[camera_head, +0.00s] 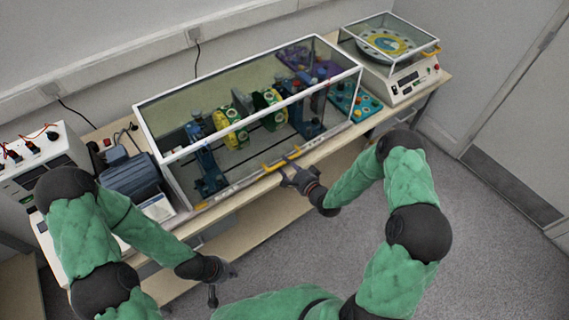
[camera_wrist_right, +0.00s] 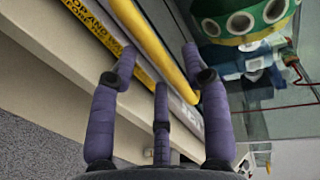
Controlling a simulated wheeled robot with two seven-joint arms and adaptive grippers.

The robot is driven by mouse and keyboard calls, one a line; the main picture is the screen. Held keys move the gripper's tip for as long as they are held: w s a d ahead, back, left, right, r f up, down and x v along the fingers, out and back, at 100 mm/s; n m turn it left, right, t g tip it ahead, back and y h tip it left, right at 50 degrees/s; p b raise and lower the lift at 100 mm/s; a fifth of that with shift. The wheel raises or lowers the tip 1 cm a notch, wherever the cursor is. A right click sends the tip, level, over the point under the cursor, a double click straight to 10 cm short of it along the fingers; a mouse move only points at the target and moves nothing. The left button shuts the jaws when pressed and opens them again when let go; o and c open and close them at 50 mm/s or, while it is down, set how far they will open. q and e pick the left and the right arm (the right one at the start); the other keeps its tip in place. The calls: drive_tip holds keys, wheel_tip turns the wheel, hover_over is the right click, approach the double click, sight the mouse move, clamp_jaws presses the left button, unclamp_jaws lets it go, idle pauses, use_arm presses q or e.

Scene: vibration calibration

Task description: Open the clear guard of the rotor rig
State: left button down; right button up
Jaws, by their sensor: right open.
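The clear guard (camera_head: 250,95) is a long see-through box with a white frame, closed over the rotor rig (camera_head: 257,110) on the bench. A yellow handle (camera_head: 281,161) runs along its lower front edge and shows as a thick yellow bar in the right wrist view (camera_wrist_right: 152,45). My right gripper (camera_head: 291,178) is at the handle, just in front of it. In the right wrist view its fingers (camera_wrist_right: 160,65) are spread with the bar between or just beyond their tips; I cannot tell if they touch. My left gripper (camera_head: 224,284) hangs open and empty, low in front of the bench.
A balance-like instrument (camera_head: 412,80) with its own clear cover stands at the bench's right end. A motor (camera_head: 132,180) and a white control box (camera_head: 45,160) stand on the left. A yellow warning label (camera_wrist_right: 95,22) lies beside the handle. The floor (camera_head: 480,240) at right is clear.

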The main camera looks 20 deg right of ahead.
drive_tip(key=shift+x, duration=1.2)
clamp_jaws()
drive_tip(key=shift+r, duration=0.1)
